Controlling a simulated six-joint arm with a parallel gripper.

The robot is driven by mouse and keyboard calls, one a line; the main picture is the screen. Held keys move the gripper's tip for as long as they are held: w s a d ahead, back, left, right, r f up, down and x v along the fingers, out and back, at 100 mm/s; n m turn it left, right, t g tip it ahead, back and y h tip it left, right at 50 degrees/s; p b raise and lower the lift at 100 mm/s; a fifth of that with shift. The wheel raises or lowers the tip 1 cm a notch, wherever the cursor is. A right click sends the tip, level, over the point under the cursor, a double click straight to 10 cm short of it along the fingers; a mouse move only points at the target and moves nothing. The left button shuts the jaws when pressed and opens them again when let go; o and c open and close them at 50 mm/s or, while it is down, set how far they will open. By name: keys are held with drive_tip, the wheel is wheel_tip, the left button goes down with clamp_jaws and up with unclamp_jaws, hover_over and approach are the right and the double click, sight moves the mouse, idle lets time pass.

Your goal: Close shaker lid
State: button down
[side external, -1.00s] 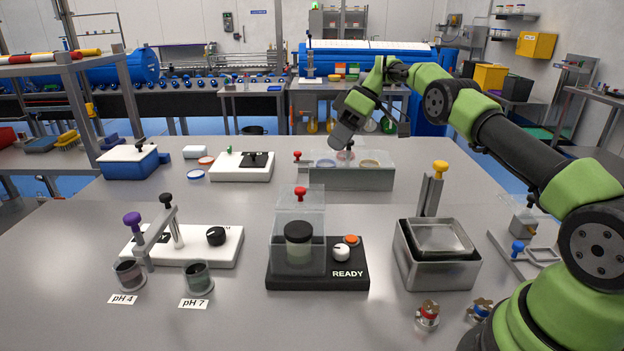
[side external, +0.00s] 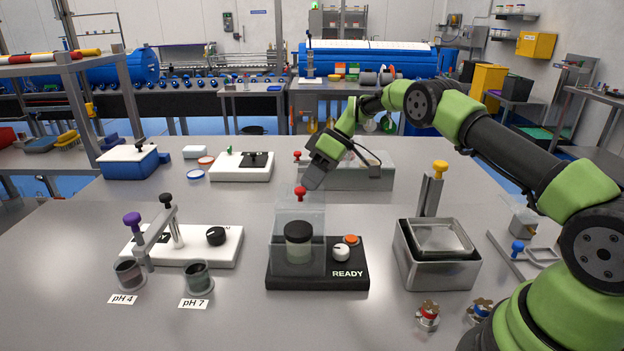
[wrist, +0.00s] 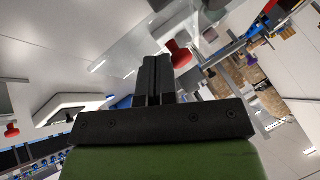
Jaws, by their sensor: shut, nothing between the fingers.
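The shaker has a black base (side external: 345,283) marked READY, with a capped jar (side external: 298,250) on it. Its clear lid (side external: 285,215) rises around or behind the jar and carries a red knob (side external: 300,193) at the top. I cannot tell from the clear walls how far the lid is open. My gripper (side external: 312,182) is shut and empty, tilted down just above and right of the red knob. In the wrist view the closed fingers (wrist: 155,66) are close beside a red knob (wrist: 180,54); contact is not clear.
A white knob (side external: 341,251) and an orange button (side external: 351,240) are on the base's right. A long clear-topped box (side external: 345,180) stands behind. Bare table lies in front.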

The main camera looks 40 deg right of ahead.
drive_tip(key=shift+a, duration=0.1)
drive_tip(key=shift+s+a+r, duration=0.1)
drive_tip(key=shift+s+a, duration=0.35)
drive_tip(key=shift+a, duration=0.05)
drive_tip(key=shift+s+a, duration=3.25)
drive_tip(key=shift+s, duration=0.2)
drive_tip(key=s+d+r+m+h, duration=0.1)
drive_tip(key=s+d+r, duration=0.1)
drive_tip(key=r, duration=0.4)
drive_tip(key=s+d+r, duration=0.2)
drive_tip(key=r, duration=0.4)
drive_tip(key=s+a+r+m+t+h, duration=0.2)
drive_tip(key=s+r+m, duration=0.1)
drive_tip(key=s, duration=0.6)
drive_tip(key=s+a+r+m+t+h, duration=0.2)
drive_tip(key=s+r+m+t, duration=0.1)
drive_tip(key=s, duration=0.6)
drive_tip(key=r+m, duration=0.1)
drive_tip(key=m, duration=0.1)
drive_tip(key=shift+s+a+r+m, duration=0.25)
drive_tip(key=shift+s+a+m, duration=0.05)
drive_tip(key=shift+s+m, duration=0.1)
